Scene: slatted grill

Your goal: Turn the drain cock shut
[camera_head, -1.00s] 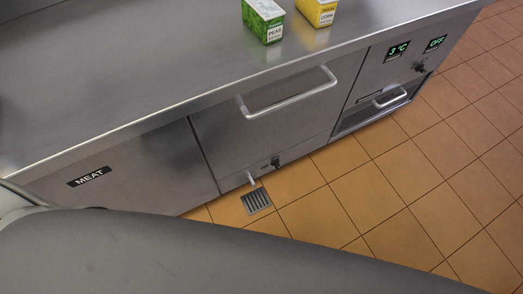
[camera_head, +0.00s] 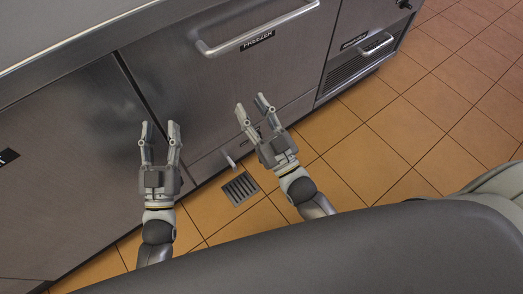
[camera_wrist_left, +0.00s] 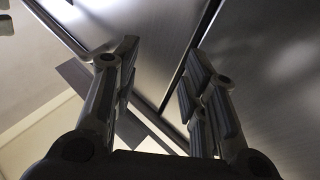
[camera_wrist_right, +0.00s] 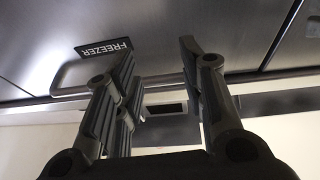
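The drain spout (camera_head: 229,160) sticks out low on the freezer front in the head view, above the floor drain grate (camera_head: 240,188). The cock's black handle cannot be made out; my right gripper covers the area just right of the spout. My right gripper (camera_head: 252,103) is open and empty in front of the lower freezer door, its fingers pointing toward the cabinet. It shows open in the right wrist view too (camera_wrist_right: 158,55). My left gripper (camera_head: 160,126) is open and empty in front of the seam left of the freezer; it also shows in the left wrist view (camera_wrist_left: 163,60).
The freezer door (camera_head: 230,85) has a long bar handle (camera_head: 258,30) and a FREEZER label (camera_head: 257,41). A vented unit (camera_head: 350,65) with its own handle stands to the right. The tiled floor (camera_head: 420,120) is clear at the right.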

